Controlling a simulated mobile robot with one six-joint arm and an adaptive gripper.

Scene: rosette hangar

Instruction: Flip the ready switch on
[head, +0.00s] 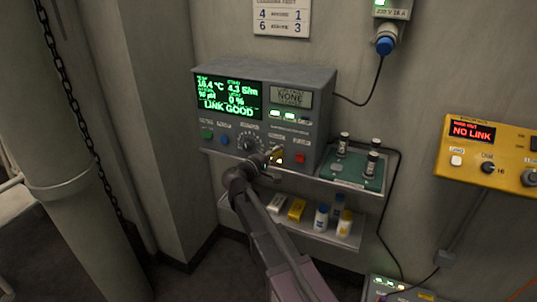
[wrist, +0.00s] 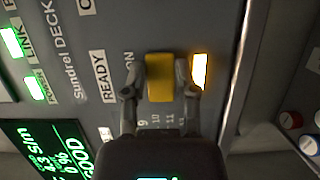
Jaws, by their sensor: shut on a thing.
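The ready switch is a yellow block (wrist: 160,82) on the grey instrument's front panel, beside the printed words READY and ON in the wrist view. My gripper (wrist: 160,70) has a finger on each side of it and is shut on it. A small lamp (wrist: 198,71) next to the switch glows amber-white. In the head view my gripper (head: 273,161) is at the lower right of the grey instrument (head: 322,100) and hides most of the switch. The screen (head: 228,96) reads LINK GOOD. The switch's exact tilt is hard to tell.
A red button (head: 300,158) is just right of my gripper. A lower shelf (head: 300,231) holds boxes and bottles. A yellow unit (head: 493,153) reading NO LINK is on the wall.

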